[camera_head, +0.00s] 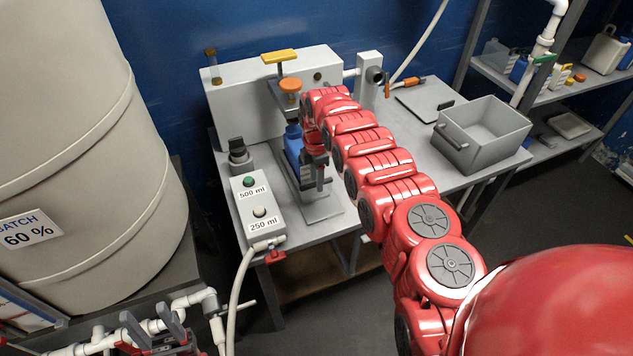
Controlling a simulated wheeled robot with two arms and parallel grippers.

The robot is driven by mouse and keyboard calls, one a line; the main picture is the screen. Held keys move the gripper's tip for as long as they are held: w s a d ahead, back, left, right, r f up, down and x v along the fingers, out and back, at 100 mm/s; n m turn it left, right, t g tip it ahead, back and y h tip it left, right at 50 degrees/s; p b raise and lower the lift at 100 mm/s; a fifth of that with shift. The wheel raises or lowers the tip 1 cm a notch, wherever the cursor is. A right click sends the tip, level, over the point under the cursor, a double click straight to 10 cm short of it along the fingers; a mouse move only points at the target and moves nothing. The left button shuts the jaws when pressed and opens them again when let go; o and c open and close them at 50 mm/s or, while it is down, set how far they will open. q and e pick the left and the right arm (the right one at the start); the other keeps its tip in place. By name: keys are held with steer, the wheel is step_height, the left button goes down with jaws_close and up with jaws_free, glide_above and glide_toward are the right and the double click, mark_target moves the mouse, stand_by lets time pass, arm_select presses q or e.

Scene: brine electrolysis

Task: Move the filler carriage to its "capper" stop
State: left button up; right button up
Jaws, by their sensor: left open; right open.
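The filler (240,85) is a long grey housing at the back of the bench. A yellow handle (278,57) sits at its top, and an orange knob (290,86) shows below it; I take these as the carriage. A blue bottle (294,142) stands beneath the knob, partly hidden by my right arm. No "capper" label is readable. My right gripper (317,178) is open, pointing down just right of the bottle; whether it touches the bottle is unclear. My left gripper (152,328) is open at the lower left, far from the filler, near white pipes.
A button box (265,225) marked 500 ml and 250 ml stands at the bench's front left. A grey bin (483,135) and a flat plate (425,98) lie to the right. A large tank (80,150) fills the left. My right arm crosses the bench's middle.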

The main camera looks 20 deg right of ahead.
step_height(320, 180, up, 14)
steer(key=b, duration=0.3)
steer(key=shift+r, duration=0.25)
